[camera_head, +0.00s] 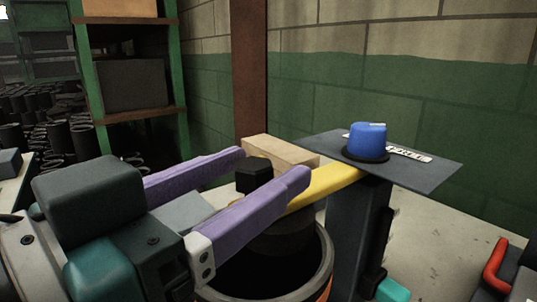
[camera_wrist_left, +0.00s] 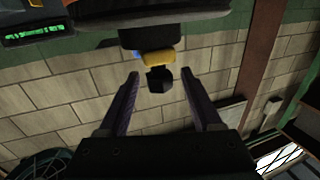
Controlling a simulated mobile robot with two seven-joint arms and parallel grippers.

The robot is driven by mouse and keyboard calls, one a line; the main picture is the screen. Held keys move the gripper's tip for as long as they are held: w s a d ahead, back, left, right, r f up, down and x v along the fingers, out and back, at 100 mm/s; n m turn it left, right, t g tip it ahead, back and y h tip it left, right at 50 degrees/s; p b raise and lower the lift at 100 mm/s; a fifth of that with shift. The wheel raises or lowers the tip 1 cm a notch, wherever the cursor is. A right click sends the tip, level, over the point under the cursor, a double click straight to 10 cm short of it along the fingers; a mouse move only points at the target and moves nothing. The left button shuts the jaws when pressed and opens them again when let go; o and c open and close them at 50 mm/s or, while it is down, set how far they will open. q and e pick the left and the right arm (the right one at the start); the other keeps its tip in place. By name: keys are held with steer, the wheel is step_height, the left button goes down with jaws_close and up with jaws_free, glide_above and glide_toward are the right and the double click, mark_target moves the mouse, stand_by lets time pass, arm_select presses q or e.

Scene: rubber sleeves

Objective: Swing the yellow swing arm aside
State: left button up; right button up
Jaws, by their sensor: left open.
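The yellow swing arm (camera_head: 328,186) reaches left from a dark post under a grey plate, over a round dark drum. A black faceted knob (camera_head: 254,174) shows at its free end. In the left wrist view the arm's yellow end (camera_wrist_left: 158,58) sits just beyond the black knob (camera_wrist_left: 160,84). My left gripper (camera_head: 272,164) is open, its two purple fingers on either side of the knob. In the left wrist view the gripper (camera_wrist_left: 159,76) shows gaps on both sides of the knob. The near finger hides part of the arm. My right gripper is not in view.
A blue cap-like object (camera_head: 367,140) stands on the grey plate (camera_head: 436,168) above the post (camera_head: 352,232). The drum's open rim (camera_head: 326,262) lies below my fingers. A light block (camera_head: 281,151) is behind them. A red-handled item (camera_head: 496,262) is at lower right.

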mark_target(319, 177)
arm_select(q)
steer(key=shift+x, duration=1.8)
jaws_close()
